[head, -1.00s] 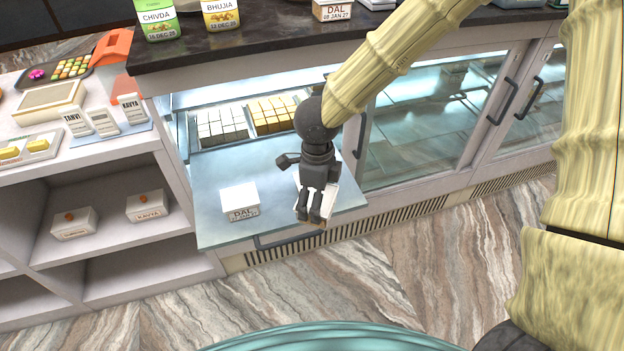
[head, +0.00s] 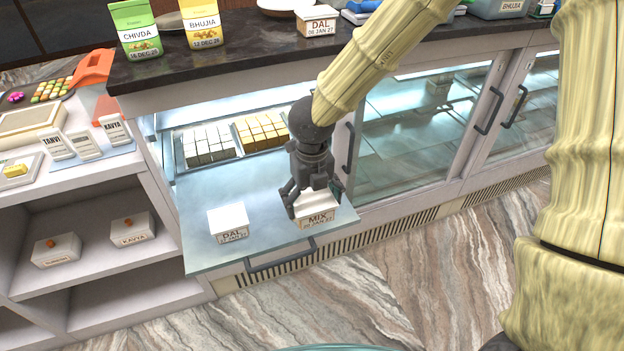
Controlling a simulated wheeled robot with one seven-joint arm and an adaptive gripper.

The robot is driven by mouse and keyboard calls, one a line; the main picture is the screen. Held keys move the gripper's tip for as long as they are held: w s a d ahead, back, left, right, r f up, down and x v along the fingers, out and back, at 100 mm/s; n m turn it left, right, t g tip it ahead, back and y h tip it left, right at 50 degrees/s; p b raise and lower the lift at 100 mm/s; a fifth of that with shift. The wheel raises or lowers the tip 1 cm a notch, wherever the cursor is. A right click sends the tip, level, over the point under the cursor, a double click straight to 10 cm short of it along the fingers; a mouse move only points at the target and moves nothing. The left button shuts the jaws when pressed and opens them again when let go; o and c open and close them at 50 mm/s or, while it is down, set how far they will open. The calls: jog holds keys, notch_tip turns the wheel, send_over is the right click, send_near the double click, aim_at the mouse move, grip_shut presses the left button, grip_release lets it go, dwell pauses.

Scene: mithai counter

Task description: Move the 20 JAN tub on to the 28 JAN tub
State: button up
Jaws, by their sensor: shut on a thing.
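A white tub marked MIX (head: 318,217) is at the right front of the pulled-out glass shelf (head: 262,232). My gripper (head: 313,199) points down from above and is shut on this tub, with a finger at each side. I cannot tell whether the tub rests on the shelf or is slightly raised. A second white tub, marked DAL (head: 229,222), stands upright on the shelf to the left, apart from my gripper, with nothing on its lid. Both date lines end in JAN 27, but the day numbers are too small to read surely.
Trays of sweets (head: 208,145) lie behind the shelf inside the case. The dark countertop (head: 260,45) overhangs it, holding a CHIVDA pack (head: 136,30), a BHUJIA pack (head: 203,25) and another DAL tub (head: 304,20). Closed glass doors (head: 405,125) are to the right. Bare shelf lies between the two tubs.

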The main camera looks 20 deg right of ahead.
jog(key=shift+w+d+f+p, duration=0.7)
jog(key=shift+w+f+p, duration=0.1)
jog(key=shift+w, duration=1.05)
jog(key=shift+w+d+f+p, duration=0.65)
jog(key=shift+w+d+p, duration=0.1)
jog(key=shift+w, duration=1.15)
jog(key=shift+w+d+f+p, duration=0.65)
jog(key=shift+w+f+p, duration=0.15)
jog(key=shift+w, duration=1.05)
jog(key=shift+f, duration=0.45)
jog(key=o, duration=0.9)
jog(key=shift+r, duration=0.55)
notch_tip(320, 180, up, 12)
jog(key=shift+f+b, duration=0.15)
jog(key=shift+b, duration=1)
